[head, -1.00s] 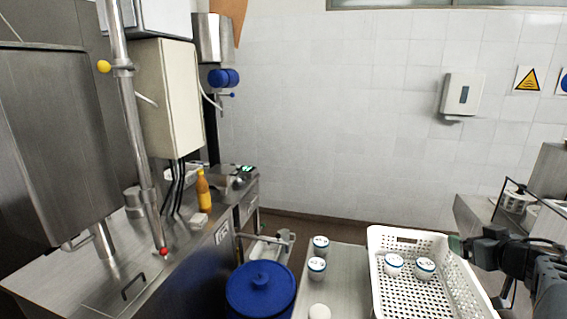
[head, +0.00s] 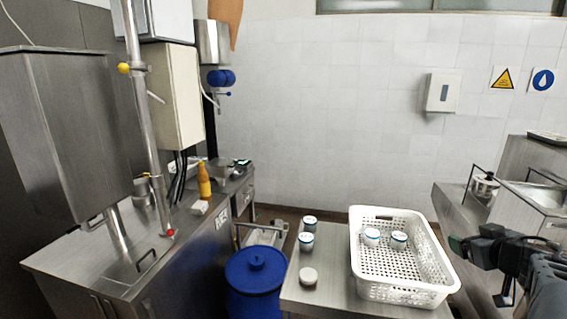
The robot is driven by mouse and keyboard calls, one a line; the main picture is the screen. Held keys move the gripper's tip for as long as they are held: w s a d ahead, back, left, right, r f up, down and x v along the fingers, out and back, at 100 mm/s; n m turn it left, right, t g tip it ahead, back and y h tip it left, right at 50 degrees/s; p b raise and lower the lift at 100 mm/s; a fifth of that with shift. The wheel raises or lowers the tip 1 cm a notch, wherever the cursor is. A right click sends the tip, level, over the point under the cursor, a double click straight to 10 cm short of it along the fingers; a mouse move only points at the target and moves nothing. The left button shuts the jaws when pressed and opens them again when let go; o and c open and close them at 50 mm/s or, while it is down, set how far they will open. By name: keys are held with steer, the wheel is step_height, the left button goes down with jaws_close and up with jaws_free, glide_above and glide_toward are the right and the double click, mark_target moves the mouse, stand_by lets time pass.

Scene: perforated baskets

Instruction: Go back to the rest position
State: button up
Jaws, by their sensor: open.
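My gripper (head: 462,246) is at the right of the head view, at the end of my dark arm. It is open, with nothing seen between its fingers. It shows just right of the white perforated basket (head: 434,268), apart from the cups. Two white cups with blue bands, a left one (head: 371,237) and a right one (head: 399,240), stand inside the basket near its far end. My arm hides part of the counter behind it.
The basket stands on a steel table (head: 325,290). Two more cups (head: 306,243) (head: 309,224) and a round white lid or cup (head: 308,276) are left of it. A blue lidded bin (head: 256,272) is further left. A steel counter (head: 455,205) stands at right.

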steer(key=s+d+f+m+g+h, duration=0.1)
steer(key=s+d+m+g+h, duration=0.15)
steer(key=d+h, duration=0.35)
steer(key=s+a+f+m+g+h+b, duration=0.1)
steer(key=s+a+f+m+g+b, duration=0.1)
steer(key=s+a+f+m+g, duration=0.3)
steer(key=s+a+f+n+y+b, duration=0.1)
steer(key=a+f, duration=0.4)
steer(key=a, duration=0.5)
steer(key=s+a+f+n+g+y+b, duration=0.1)
steer(key=a+f+y, duration=0.4)
steer(key=a, duration=0.5)
steer(key=s+a+f+n+g+y+b, duration=0.1)
steer(key=s+a+f+n+y+b, duration=0.2)
steer(key=a, duration=0.6)
step_height(320, 180, down, 3)
steer(key=shift+a+n+b, duration=0.4)
steer(key=shift+n+b, duration=0.25)
steer(key=shift+b, duration=0.3)
